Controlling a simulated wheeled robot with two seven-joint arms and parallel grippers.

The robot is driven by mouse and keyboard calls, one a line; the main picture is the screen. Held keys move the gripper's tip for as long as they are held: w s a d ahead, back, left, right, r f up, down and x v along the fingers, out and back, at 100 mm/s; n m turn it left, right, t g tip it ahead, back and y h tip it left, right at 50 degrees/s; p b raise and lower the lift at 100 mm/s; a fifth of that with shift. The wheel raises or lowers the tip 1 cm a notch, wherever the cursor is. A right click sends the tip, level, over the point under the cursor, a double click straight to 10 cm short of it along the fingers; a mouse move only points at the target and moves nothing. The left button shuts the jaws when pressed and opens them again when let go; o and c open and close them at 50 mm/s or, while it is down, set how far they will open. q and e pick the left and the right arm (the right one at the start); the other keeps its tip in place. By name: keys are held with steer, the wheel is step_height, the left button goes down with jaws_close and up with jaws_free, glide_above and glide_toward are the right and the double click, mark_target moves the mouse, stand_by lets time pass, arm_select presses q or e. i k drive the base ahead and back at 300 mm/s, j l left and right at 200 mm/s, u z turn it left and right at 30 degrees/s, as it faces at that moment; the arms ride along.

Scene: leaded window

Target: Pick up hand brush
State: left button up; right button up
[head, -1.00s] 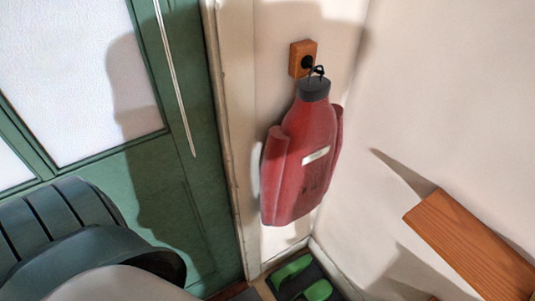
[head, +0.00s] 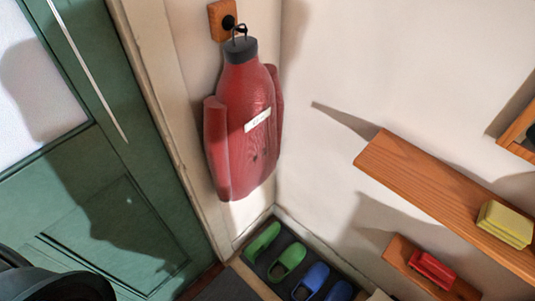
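I cannot make out a hand brush for certain in the head view. A red object (head: 433,269) lies on a small lower wooden shelf (head: 400,260) at the lower right; it is too small to tell what it is. A yellow block-like item (head: 504,225) sits on the longer wooden shelf (head: 440,190) above it. Neither of my grippers shows. Only a dark rounded part of mine is at the lower left corner.
A red jacket (head: 243,135) hangs from a wooden wall hook (head: 222,20) in the corner. Green slippers (head: 287,262) and blue slippers (head: 312,281) stand on a dark mat below. A green door (head: 120,235) is at the left. Another wooden shelf edge (head: 516,138) is at the far right.

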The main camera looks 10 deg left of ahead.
mark_target(436, 271)
steer(key=z, duration=1.5)
